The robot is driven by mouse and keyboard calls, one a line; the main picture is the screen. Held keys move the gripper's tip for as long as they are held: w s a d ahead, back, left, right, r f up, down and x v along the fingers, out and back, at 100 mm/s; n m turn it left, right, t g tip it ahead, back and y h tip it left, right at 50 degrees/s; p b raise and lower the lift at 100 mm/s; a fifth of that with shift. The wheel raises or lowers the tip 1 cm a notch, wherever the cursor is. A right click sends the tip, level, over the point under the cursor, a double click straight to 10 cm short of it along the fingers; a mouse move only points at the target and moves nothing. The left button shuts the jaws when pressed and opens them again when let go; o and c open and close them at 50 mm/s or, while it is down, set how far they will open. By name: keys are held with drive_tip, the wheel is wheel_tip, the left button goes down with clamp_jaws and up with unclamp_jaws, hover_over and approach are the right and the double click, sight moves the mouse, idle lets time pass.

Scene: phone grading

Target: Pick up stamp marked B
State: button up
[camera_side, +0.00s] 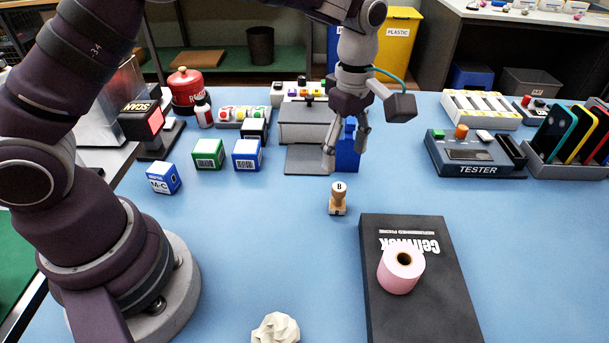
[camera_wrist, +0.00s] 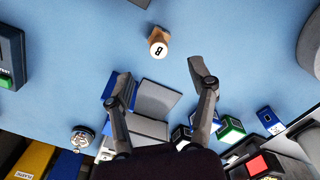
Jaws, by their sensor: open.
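The stamp marked B (camera_side: 338,198) stands upright on the blue table, with a wooden base and handle and a white top bearing a black B. It also shows in the wrist view (camera_wrist: 158,46), beyond the fingertips and slightly left of the middle between them. My gripper (camera_side: 344,140) is open and empty, above and behind the stamp in the side view. Its two fingers are spread apart in the wrist view (camera_wrist: 153,80). No finger touches the stamp.
A black phone box (camera_side: 420,295) with a pink tape roll (camera_side: 401,268) on it lies right of the stamp. A grey stand (camera_side: 305,160) and a blue block (camera_side: 347,158) are behind. Small boxes (camera_side: 208,153) stand left. The table around the stamp is clear.

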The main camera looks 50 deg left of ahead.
sight(339, 186)
drive_tip(key=f, duration=0.8)
drive_tip(key=shift+w+a+f, duration=0.15)
drive_tip(key=shift+a, duration=0.15)
drive_tip(key=shift+c, duration=0.3)
clamp_jaws()
